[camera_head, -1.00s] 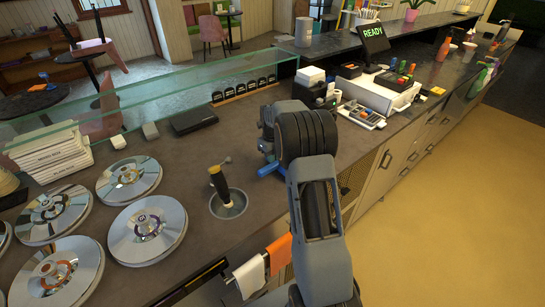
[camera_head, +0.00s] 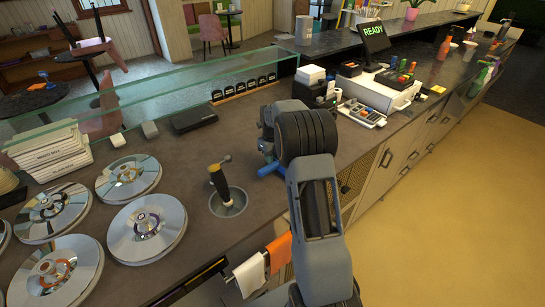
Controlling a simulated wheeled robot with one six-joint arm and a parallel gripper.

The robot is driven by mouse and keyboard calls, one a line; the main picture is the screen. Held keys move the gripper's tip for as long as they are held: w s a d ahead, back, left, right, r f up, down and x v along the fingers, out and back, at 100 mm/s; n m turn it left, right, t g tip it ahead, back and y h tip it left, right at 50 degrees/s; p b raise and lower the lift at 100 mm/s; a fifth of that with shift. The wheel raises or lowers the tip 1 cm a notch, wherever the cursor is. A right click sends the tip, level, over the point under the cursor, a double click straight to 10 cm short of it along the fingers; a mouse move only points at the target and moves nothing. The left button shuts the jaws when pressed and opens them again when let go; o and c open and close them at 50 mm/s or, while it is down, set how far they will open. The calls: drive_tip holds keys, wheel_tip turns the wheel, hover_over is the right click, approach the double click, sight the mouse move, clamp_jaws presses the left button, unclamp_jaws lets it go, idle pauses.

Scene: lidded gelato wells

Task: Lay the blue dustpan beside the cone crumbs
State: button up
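A blue piece (camera_head: 270,170), which looks like part of the dustpan, shows low on the counter beside the lower left of my wrist. My arm covers the rest of it. My gripper is at the end of the dark, ringed wrist, and its fingers are hidden behind my own arm. I cannot tell whether they touch the blue piece. I cannot make out any cone crumbs on the counter; my arm may cover them.
Several round metal well lids (camera_head: 147,228) lie at the left. A round well (camera_head: 229,203) holds an upright dark-handled tool (camera_head: 218,180). A glass guard (camera_head: 170,87) runs behind. Bare counter (camera_head: 190,160) lies left of my wrist.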

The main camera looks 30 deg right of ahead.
drive_tip(key=shift+o, duration=0.6)
wheel_tip(320, 180, up, 14)
drive_tip(key=b, duration=0.1)
drive_tip(key=shift+f, duration=0.1)
idle(0.5)
